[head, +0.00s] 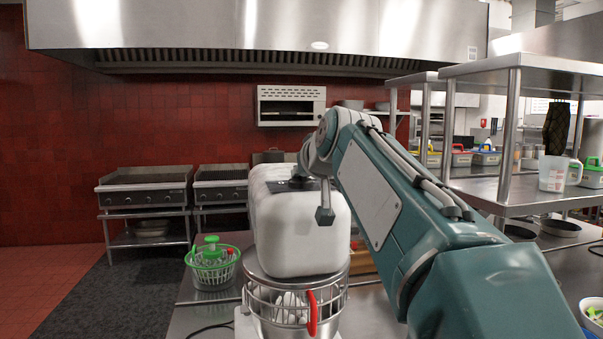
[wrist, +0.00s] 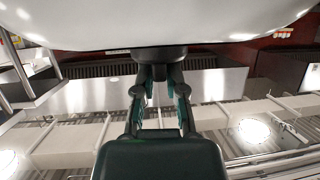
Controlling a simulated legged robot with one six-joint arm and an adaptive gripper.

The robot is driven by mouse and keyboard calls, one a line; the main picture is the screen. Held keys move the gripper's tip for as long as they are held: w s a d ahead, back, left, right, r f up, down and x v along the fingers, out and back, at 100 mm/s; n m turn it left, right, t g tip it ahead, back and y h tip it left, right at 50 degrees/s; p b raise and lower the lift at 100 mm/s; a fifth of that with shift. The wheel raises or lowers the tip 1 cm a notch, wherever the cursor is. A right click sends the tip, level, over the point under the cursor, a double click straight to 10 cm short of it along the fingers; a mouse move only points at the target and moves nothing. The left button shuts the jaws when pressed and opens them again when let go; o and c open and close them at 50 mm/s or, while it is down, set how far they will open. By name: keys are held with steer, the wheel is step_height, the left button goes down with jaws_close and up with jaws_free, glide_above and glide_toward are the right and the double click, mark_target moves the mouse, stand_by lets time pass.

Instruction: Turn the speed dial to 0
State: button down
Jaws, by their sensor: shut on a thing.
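A white stand mixer (head: 300,235) stands on the steel counter in front of me in the head view, with a wire guard and bowl below its head. The mixer's white shell (wrist: 160,20) fills the top of the wrist view. A dark round speed dial (wrist: 160,55) sticks out from that shell. My gripper (wrist: 160,75) has its two fingers closed on the dial's dark stem. In the head view my arm reaches over the mixer, and my gripper (head: 302,182) is a dark shape at the top of its head. The dial's setting cannot be read.
A green-and-white salad spinner basket (head: 212,268) stands left of the mixer. A red handle (head: 312,313) hangs at the guard. Steel shelves (head: 520,78) with a measuring jug (head: 553,173) stand at right. Grills (head: 147,192) line the back wall.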

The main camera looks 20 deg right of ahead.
steer(key=shift+w+d+n+g+y, duration=0.1)
steer(key=shift+n+g+y, duration=0.15)
steer(key=shift+n+y, duration=0.9)
steer(key=shift+s+d+n+g+y, duration=0.15)
steer(key=shift+n+g+y, duration=0.15)
steer(key=shift+n+y, duration=0.85)
steer(key=shift+w+d+n+g+y, duration=0.15)
steer(key=shift+n+g+y, duration=0.1)
steer(key=shift+n+y, duration=0.85)
steer(key=shift+f+y, duration=0.1)
steer(key=shift+y, duration=0.3)
steer(key=c, duration=0.7)
jaws_free()
steer(key=v, duration=1.2)
